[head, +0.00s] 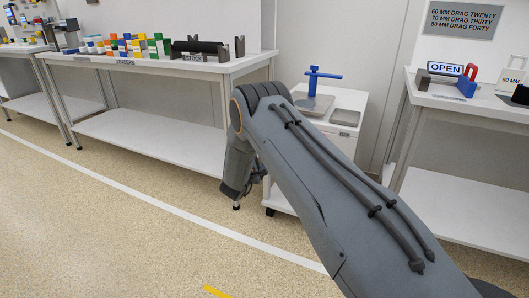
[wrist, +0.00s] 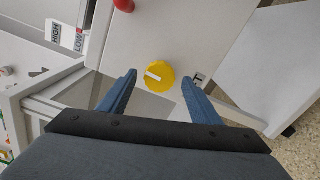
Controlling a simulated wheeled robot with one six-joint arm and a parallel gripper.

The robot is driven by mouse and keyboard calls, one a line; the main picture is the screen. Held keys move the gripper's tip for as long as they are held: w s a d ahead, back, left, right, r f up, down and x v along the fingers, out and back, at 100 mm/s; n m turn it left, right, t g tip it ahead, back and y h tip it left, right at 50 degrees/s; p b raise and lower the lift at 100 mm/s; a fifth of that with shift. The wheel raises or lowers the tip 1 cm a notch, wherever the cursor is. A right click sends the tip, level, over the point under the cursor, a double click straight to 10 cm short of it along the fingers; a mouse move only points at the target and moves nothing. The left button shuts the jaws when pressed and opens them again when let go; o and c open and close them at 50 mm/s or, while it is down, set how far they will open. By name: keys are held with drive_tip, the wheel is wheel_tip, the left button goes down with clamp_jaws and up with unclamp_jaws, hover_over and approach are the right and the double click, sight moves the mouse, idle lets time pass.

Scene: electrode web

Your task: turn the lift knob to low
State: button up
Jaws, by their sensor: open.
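The yellow round knob (wrist: 161,75) is on a pale panel in the wrist view. Its white pointer bar runs from near the middle toward the left edge, tilted slightly up. My gripper (wrist: 159,79) is open, with one blue finger to the left of the knob and one to the right in the picture. Gaps show on both sides, and I cannot tell how far the fingertips stand from the panel. The signs HIGH (wrist: 56,33) and LOW (wrist: 79,40) show at the upper left. The knob is not visible in the head view.
A red round part (wrist: 123,5) sits above the knob in the wrist view. In the head view, a long bench (head: 150,67) with coloured blocks stands left. A white cart (head: 345,130) with a blue-handled device stands behind my arm. Another bench (head: 465,105) is at right.

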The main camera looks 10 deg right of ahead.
drive_tip(key=p+v, duration=0.1)
drive_tip(key=v, duration=0.6)
